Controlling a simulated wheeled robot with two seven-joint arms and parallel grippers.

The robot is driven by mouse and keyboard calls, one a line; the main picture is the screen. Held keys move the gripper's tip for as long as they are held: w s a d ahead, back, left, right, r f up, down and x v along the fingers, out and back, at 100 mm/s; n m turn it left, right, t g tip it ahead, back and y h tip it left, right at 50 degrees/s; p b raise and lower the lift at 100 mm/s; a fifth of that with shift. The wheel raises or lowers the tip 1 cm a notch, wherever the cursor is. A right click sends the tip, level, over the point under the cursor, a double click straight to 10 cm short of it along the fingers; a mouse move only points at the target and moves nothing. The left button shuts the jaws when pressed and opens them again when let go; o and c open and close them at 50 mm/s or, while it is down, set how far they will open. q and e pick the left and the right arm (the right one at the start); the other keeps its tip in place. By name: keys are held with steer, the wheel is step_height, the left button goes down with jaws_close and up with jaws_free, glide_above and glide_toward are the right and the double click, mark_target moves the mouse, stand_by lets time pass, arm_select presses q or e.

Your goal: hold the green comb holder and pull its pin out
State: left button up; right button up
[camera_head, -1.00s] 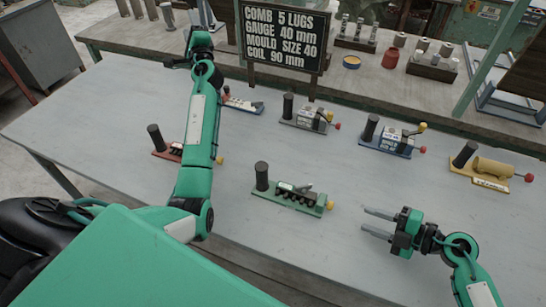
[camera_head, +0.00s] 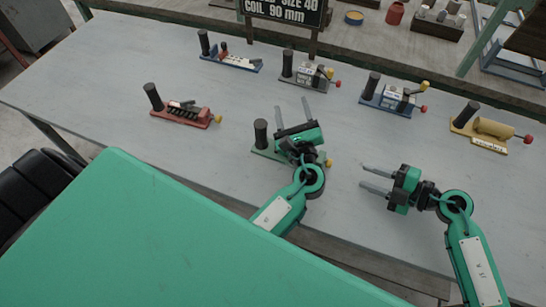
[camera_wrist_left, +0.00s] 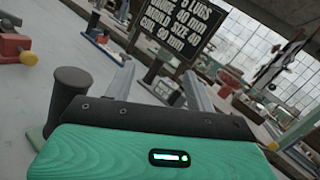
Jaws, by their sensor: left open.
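The green comb holder (camera_head: 262,151) stands on the grey table, with a black post (camera_head: 261,133) at its left end and the yellow knob of its pin (camera_head: 328,164) at its right end. My left gripper (camera_head: 292,109) is open above the holder, and its body hides the middle of it. Its fingers point away toward the back of the table, with nothing between them. In the left wrist view the black post (camera_wrist_left: 68,90) stands left of my gripper, and a yellow knob shows at lower right. My right gripper (camera_head: 363,176) is open and empty, right of the holder.
Other holders stand around: red (camera_head: 180,113) at left, blue-based (camera_head: 230,61) and grey (camera_head: 308,79) behind, blue (camera_head: 393,103) and yellow (camera_head: 481,140) at right. A black sign (camera_head: 287,10) stands at the back. The table's front left is clear.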

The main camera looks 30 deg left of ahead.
arm_select(q)
steer(key=s+d+f+m+g, duration=0.1)
steer(key=s+d+f, duration=0.15)
steer(key=s, duration=0.35)
steer(key=m+g, duration=0.2)
glide_toward(259, 122)
steer(key=x, duration=0.4)
steer(key=f+x, duration=0.1)
steer(key=x, duration=0.6)
steer(key=shift+w+a+f, duration=0.15)
steer(key=shift+w+f, duration=0.15)
steer(key=shift+f, duration=0.1)
